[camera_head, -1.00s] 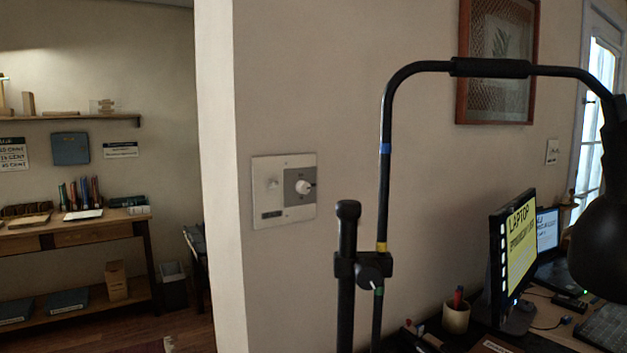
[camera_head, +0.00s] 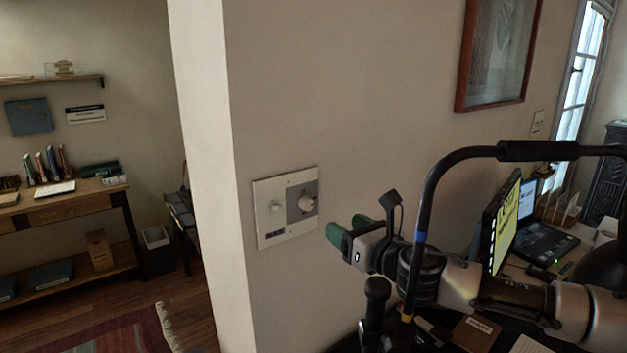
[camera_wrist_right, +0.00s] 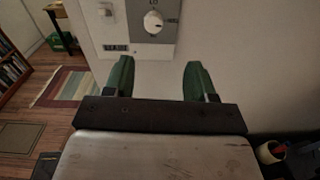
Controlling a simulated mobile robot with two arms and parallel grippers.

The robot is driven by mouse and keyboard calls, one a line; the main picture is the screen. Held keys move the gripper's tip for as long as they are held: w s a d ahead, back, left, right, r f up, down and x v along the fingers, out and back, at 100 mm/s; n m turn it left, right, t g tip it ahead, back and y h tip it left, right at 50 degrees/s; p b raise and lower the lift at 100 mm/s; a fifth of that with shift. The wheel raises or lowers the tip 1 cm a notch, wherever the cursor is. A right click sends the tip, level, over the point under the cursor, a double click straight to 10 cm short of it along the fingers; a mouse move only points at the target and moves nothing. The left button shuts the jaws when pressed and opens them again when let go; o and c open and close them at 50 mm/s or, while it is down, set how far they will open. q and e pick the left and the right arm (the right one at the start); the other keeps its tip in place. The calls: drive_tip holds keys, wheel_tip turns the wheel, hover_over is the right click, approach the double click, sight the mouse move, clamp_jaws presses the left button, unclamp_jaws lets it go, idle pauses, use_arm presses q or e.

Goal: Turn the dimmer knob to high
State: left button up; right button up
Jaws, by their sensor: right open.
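The dimmer knob (camera_head: 307,204) is a round white knob on a grey panel, at the right half of a pale wall plate (camera_head: 286,240). My right gripper (camera_head: 348,228) has green fingers and is just right of the plate and slightly lower, apart from the knob. In the right wrist view the gripper (camera_wrist_right: 158,78) is open and empty, with the dimmer knob (camera_wrist_right: 153,21) above the gap between its fingers. My left gripper is not in view.
A desk with a yellow-screened monitor (camera_head: 507,222) is at the right. A framed picture (camera_head: 497,52) hangs above. The wall around the plate is clear.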

sight(310, 204)
drive_tip(key=shift+n, duration=0.4)
drive_tip(key=x, duration=0.3)
drive_tip(key=p+x, duration=0.1)
drive_tip(key=x, duration=0.2)
drive_tip(key=p+x, duration=0.1)
drive_tip(key=x, duration=0.2)
drive_tip(key=shift+s+a+r, duration=0.25)
drive_tip(key=shift+a+r, duration=0.1)
drive_tip(key=shift+a, duration=0.05)
drive_tip(key=shift+x, duration=0.75)
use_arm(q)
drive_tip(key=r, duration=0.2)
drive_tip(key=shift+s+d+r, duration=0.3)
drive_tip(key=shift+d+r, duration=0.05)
use_arm(e)
drive_tip(key=c, duration=0.9)
